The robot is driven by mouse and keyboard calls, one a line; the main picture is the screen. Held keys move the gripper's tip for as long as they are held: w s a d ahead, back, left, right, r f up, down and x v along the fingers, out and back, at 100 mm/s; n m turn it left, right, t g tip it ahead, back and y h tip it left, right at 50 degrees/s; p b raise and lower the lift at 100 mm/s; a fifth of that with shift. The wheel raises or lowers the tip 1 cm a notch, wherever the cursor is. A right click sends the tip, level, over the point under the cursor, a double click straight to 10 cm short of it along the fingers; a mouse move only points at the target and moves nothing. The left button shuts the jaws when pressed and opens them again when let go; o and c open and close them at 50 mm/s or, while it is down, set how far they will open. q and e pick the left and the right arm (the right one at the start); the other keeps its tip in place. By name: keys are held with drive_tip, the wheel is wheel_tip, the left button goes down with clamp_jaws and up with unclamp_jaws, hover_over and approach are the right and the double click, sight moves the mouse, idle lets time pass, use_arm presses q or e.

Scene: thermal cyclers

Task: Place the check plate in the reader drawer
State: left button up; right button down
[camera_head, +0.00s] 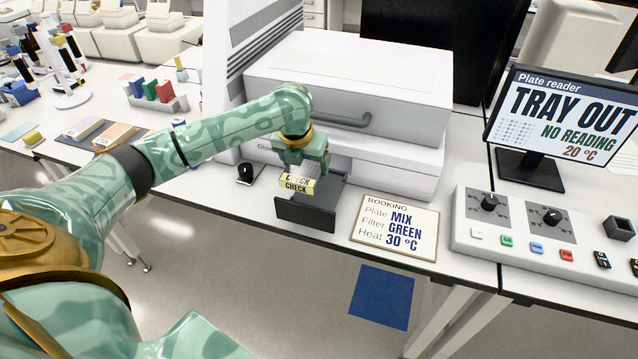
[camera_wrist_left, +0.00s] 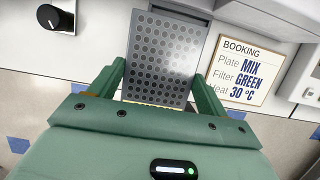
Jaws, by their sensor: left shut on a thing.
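The check plate (camera_head: 297,184) is grey with many wells and has a yellow label reading CHECK. My left gripper (camera_head: 304,164) is shut on it, with a finger on each side. The plate (camera_wrist_left: 165,55) shows well face up between the fingers (camera_wrist_left: 160,82) in the left wrist view. The dark grey reader drawer (camera_head: 305,213) is pulled out from the white plate reader (camera_head: 345,75). The plate is over the drawer, its label end near the drawer's front; I cannot tell whether it touches the drawer floor. My right gripper is not in view.
A booking card (camera_head: 395,227) lies right of the drawer, and a black knob (camera_head: 246,172) is to its left. A screen (camera_head: 565,115) reads TRAY OUT, NO READING, 20 °C. A control panel (camera_head: 540,235) stands at the right.

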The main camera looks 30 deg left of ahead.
sight(315, 166)
use_arm(q)
drive_tip(key=f, duration=0.1)
drive_tip(key=w+d+f, duration=0.1)
drive_tip(key=w+f+b, duration=0.1)
drive_tip(key=shift+w+d+f, duration=0.2)
drive_tip(key=shift+d+f, duration=0.05)
drive_tip(key=shift+f, duration=0.15)
drive_tip(key=x, duration=0.1)
drive_tip(key=b+x, duration=0.1)
drive_tip(key=x, duration=0.1)
drive_tip(key=shift+s+d+f, duration=0.25)
drive_tip(key=shift+f, duration=0.1)
drive_tip(key=o, duration=1.1)
drive_tip(key=p+v, duration=0.4)
drive_tip(key=v, duration=0.7)
drive_tip(key=shift+s+r, duration=0.3)
drive_tip(key=shift+r, duration=0.2)
